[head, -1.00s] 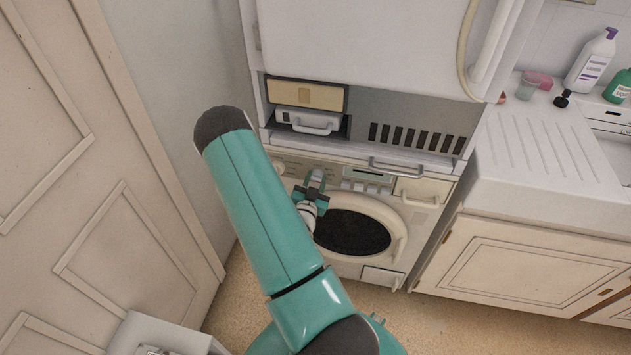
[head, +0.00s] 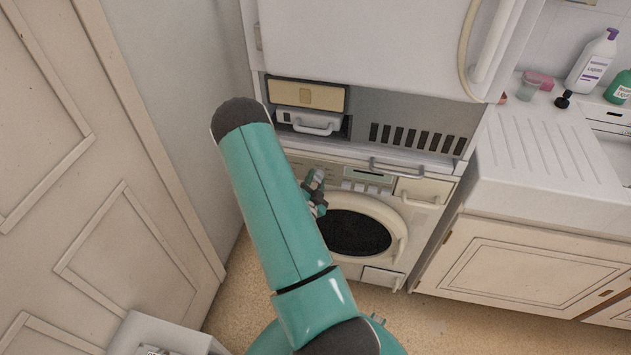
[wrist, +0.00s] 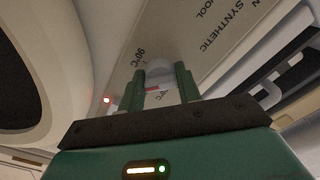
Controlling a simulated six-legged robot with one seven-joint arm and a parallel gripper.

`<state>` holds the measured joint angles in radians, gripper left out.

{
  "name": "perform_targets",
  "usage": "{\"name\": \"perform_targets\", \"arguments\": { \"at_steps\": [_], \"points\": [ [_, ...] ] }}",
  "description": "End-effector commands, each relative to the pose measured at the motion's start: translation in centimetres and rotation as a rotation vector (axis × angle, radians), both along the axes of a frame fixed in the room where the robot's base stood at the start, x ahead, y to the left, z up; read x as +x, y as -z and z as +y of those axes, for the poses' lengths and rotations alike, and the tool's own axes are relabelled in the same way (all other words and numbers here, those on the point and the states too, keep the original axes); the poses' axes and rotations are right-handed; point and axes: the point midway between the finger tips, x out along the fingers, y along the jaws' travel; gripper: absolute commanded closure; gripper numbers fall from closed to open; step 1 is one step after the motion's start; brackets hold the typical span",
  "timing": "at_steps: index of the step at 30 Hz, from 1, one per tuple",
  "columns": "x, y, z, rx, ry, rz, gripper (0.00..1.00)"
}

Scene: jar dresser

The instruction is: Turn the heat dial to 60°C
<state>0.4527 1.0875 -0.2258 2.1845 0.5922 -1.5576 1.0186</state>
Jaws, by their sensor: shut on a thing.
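The washing machine (head: 398,190) stands under a worktop shelf, with its control panel along the top and a round door below. My gripper (head: 319,174) is at the left-middle of that panel. In the wrist view my gripper (wrist: 163,88) has its two green fingers closed on either side of the pale heat dial (wrist: 159,76), which carries a red and white mark. A "90°C" label (wrist: 139,55) is printed close to the dial. The fingers cover much of the dial, and I cannot read which temperature its mark points at. In the head view the dial is hidden behind my gripper.
A red light (wrist: 106,100) glows on the panel beside the dial. The machine's round door (head: 355,232) is just below my gripper. A metal handle (head: 396,168) sticks out above the panel. A sink counter (head: 535,150) stands at the right.

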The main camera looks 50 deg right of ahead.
Motion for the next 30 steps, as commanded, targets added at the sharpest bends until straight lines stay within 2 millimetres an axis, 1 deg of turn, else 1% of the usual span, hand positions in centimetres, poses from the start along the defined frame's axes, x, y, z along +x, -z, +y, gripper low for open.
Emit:
{"name": "perform_targets", "arguments": {
  "at_steps": [8, 9, 11, 12, 20, 23, 26, 30],
  "points": [
    [0.0, 0.2, 0.2, 0.005, -0.002, 0.003, 0.89],
    [0.0, 0.2, 0.2, 0.005, -0.002, 0.003, 0.6],
    [0.0, 0.2, 0.2, 0.005, -0.003, 0.003, 0.49],
    [0.0, 0.2, 0.2, 0.004, -0.002, 0.003, 0.45],
    [0.0, 0.1, 0.1, 0.002, -0.001, 0.002, 0.45],
    [-0.2, 0.1, 0.5, 0.002, -0.001, 0.003, 0.45],
    [-0.6, 0.1, 1.6, 0.002, -0.001, 0.003, 0.45],
    [-1.7, 0.1, 4.1, 0.004, -0.002, 0.004, 0.45]
  ]
}}
